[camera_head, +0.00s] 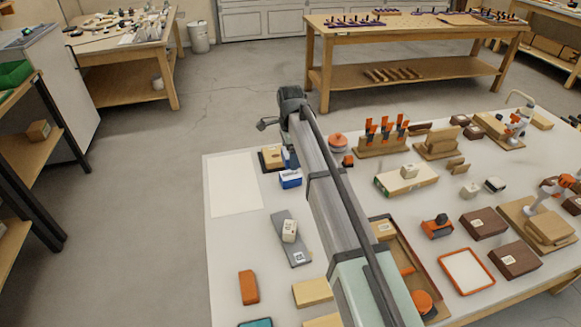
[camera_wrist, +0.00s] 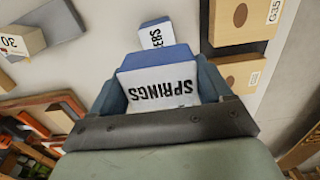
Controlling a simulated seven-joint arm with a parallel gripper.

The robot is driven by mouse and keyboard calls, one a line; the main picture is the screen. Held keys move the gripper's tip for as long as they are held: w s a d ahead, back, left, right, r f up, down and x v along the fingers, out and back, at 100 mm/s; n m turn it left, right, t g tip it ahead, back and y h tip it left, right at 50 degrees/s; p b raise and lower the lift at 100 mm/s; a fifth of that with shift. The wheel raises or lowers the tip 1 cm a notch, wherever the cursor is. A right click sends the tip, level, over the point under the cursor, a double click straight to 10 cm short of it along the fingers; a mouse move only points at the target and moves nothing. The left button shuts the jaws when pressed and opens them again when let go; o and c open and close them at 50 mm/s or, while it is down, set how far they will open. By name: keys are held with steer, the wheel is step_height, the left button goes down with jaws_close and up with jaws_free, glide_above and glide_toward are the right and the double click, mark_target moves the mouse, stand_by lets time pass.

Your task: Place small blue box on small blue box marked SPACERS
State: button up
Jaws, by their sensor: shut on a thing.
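In the wrist view my gripper (camera_wrist: 161,86) is shut on a small blue box (camera_wrist: 158,60) with a white face that reads SPRINGS, upside down in this view. A finger shows on each side of it. Just beyond its top edge is another small blue box (camera_wrist: 157,33) with a white label. Only the label's end, which looks like ERS, shows; the held box hides the rest. In the head view a blue and white box (camera_head: 290,179) sits on the table left of my arm. My arm mostly hides the gripper and held box there.
Tan boxes (camera_wrist: 238,75) stand at the right in the wrist view. A grey plate (camera_head: 296,248) bearing a pale box (camera_head: 289,231) lies nearer in the head view. A brown tray (camera_head: 432,290) is right of my arm. A bare white sheet (camera_head: 232,185) lies at the left.

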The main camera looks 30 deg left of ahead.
mark_target(291, 174)
steer(key=shift+f, duration=2.5)
steer(key=o, duration=1)
steer(key=shift+f, duration=0.1)
steer(key=shift+o, duration=0.2)
step_height(291, 174, up, 12)
steer(key=shift+r, duration=0.15)
